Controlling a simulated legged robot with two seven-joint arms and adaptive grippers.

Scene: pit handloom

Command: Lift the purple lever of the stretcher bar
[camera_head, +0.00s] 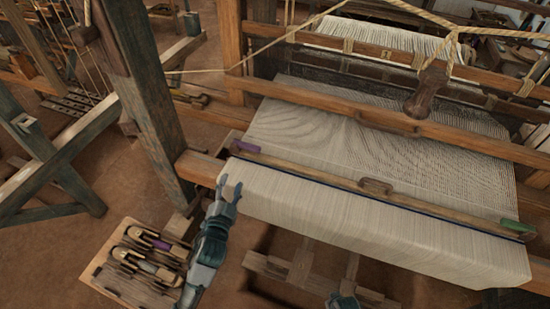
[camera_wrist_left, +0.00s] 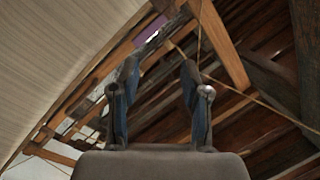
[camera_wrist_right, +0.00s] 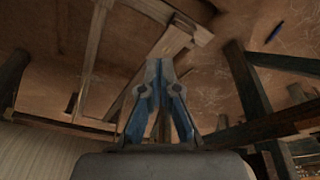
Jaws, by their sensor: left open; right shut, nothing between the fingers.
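The stretcher bar (camera_head: 320,174) is a long thin wooden bar lying across the pale cloth near its front fold. The purple lever (camera_head: 246,146) is at its left end; a purple patch also shows in the left wrist view (camera_wrist_left: 151,31), beyond the fingers. My left gripper (camera_head: 231,183) is open and empty, fingers pointing up, in front of the cloth's left edge and below the lever in the picture, apart from it. The open fingers also show in the left wrist view (camera_wrist_left: 160,65). My right gripper (camera_wrist_right: 162,70) is shut and empty in the right wrist view, low under the loom.
A green piece (camera_head: 517,226) marks the bar's right end. A thick wooden post (camera_head: 150,95) stands left of the cloth. A wooden tray (camera_head: 130,275) with shuttles lies at lower left. A rope with a wooden handle (camera_head: 425,92) hangs over the warp.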

